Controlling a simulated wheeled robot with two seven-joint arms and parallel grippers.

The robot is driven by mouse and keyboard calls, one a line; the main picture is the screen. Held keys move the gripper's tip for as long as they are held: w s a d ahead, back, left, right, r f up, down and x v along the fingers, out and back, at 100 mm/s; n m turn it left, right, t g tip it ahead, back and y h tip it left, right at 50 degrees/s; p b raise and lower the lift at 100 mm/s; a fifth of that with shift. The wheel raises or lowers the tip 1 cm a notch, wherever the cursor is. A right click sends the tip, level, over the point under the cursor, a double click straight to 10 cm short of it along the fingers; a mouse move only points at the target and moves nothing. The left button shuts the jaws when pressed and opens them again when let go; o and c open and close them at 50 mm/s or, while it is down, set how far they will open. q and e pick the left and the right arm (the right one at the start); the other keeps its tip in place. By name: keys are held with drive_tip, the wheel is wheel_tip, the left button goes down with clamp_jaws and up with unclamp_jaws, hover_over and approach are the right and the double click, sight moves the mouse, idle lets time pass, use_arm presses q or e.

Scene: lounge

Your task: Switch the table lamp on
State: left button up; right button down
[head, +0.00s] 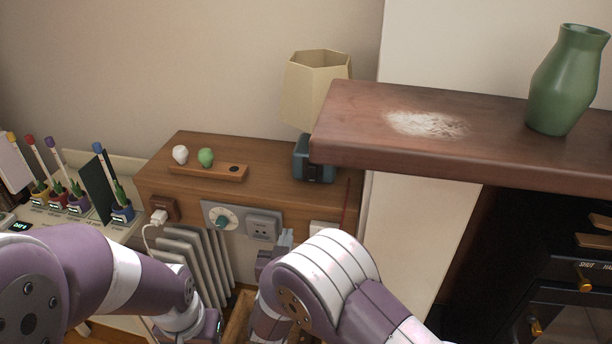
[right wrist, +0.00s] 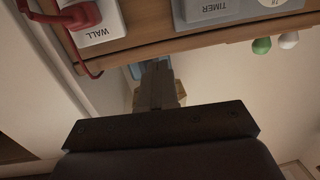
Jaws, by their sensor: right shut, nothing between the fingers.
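The table lamp has a beige faceted shade (head: 312,90) and a teal base (head: 308,158) with a small dark part at its front. It stands on the wooden cabinet (head: 270,158), and its shade does not glow. In the right wrist view, upside down, the teal base (right wrist: 136,70) shows beyond my fingers. My right gripper (head: 284,240) is shut and empty, in front of the cabinet and below the lamp. Its closed fingers (right wrist: 157,84) fill the wrist view's middle. My left arm comes in at the lower left; its fingers do not show.
A red plug (right wrist: 80,16) sits in the white WALL socket (right wrist: 105,22). A white plug (head: 158,217) is at the left. A thick shelf (head: 360,125) with a green vase (head: 566,85) juts out at right.

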sight(311, 170)
drive_tip(key=r, duration=0.1)
drive_tip(key=d+r+t+h, duration=0.1)
drive_tip(key=r, duration=0.1)
drive_tip(key=d+r+m+h, duration=0.1)
drive_tip(key=shift+s+r+t, duration=0.15)
drive_tip(key=shift+r+t, duration=0.2)
drive_tip(key=shift+t, duration=0.05)
drive_tip(key=b+x, duration=0.1)
drive_tip(key=x, duration=1.3)
